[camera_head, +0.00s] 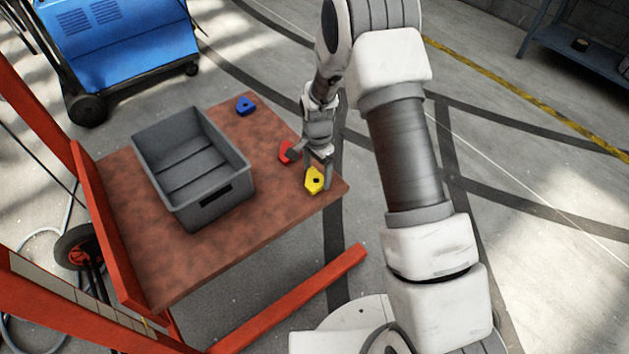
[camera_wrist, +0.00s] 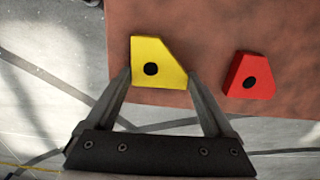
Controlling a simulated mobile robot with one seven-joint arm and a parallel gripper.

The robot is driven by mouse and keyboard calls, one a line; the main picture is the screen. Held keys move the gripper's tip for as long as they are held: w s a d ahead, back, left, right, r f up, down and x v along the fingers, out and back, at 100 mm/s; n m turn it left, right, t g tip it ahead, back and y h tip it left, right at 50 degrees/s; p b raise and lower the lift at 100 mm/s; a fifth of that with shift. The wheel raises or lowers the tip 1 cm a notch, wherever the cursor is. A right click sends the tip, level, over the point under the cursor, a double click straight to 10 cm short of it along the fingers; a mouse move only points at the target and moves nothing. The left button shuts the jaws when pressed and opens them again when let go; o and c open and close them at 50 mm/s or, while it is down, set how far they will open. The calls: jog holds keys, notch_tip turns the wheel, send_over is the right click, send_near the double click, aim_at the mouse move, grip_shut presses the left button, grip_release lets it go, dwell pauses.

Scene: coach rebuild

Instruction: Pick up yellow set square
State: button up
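The yellow set square (camera_head: 315,181) is a thick block with a slanted corner and a dark round hole. It lies on the reddish-brown board near its right corner. In the wrist view the yellow set square (camera_wrist: 158,62) is at the top centre, between the tips of my gripper. My gripper (camera_head: 310,168) is open above the board, with its fingers (camera_wrist: 159,78) spread to either side of the piece's lower part. I cannot tell whether the fingertips touch it.
A red set square (camera_wrist: 249,77) lies close to the right in the wrist view. A blue one (camera_head: 245,105) lies at the board's far edge. A grey open crate (camera_head: 222,205) stands on the board (camera_head: 275,213). Orange-red frame bars (camera_head: 300,300) edge the near side.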

jog(key=c, duration=0.8)
